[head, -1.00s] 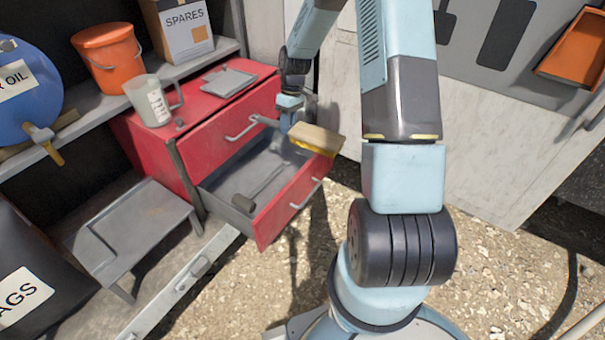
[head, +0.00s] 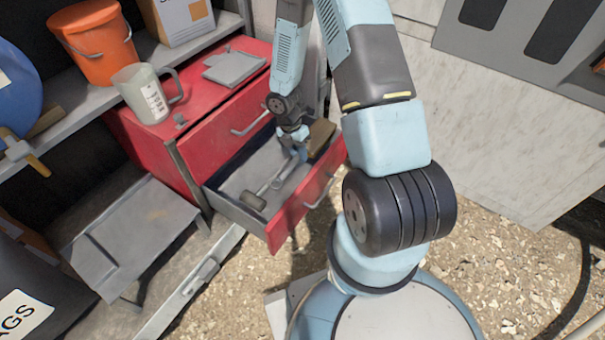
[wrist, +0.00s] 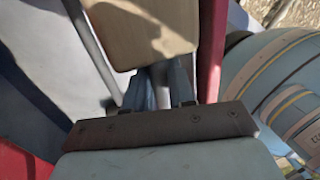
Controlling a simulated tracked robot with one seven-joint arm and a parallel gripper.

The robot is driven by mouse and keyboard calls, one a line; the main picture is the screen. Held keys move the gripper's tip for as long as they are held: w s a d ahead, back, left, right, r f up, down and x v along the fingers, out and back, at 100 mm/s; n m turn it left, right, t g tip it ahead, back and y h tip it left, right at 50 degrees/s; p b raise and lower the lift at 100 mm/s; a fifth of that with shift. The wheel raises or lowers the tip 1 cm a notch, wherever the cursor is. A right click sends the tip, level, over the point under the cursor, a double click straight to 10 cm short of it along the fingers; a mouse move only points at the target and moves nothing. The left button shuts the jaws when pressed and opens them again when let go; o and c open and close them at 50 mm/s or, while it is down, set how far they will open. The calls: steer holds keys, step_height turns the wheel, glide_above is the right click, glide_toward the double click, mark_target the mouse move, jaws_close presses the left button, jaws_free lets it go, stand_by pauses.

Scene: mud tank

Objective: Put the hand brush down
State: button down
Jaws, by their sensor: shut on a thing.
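My gripper (head: 298,147) is shut on the hand brush (head: 321,138), low over the right part of the open drawer of a red tool cabinet. The brush shows a brown wooden back in the head view. In the wrist view its pale wooden block (wrist: 140,32) is at the top, just beyond my blue fingers (wrist: 160,85). I cannot tell whether the brush touches the drawer floor or wall. The open drawer (head: 305,212) has a red front and a grey inside. A mallet (head: 253,200) with a dark head and grey handle lies in it.
On the cabinet top (head: 200,92) stand a measuring jug (head: 147,93) and a grey clipboard-like plate (head: 234,67). A shelf on the left holds an orange bucket (head: 93,42) and a spares box (head: 183,20). A grey step stool (head: 135,235) stands left of the drawer.

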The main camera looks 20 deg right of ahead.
step_height(320, 180, down, 14)
steer(key=shift+d+f, duration=0.1)
steer(key=shift+d, duration=0.05)
steer(key=c, duration=1)
jaws_free()
steer(key=shift+o, duration=0.2)
steer(key=shift+r, duration=0.2)
steer(key=v, duration=1.2)
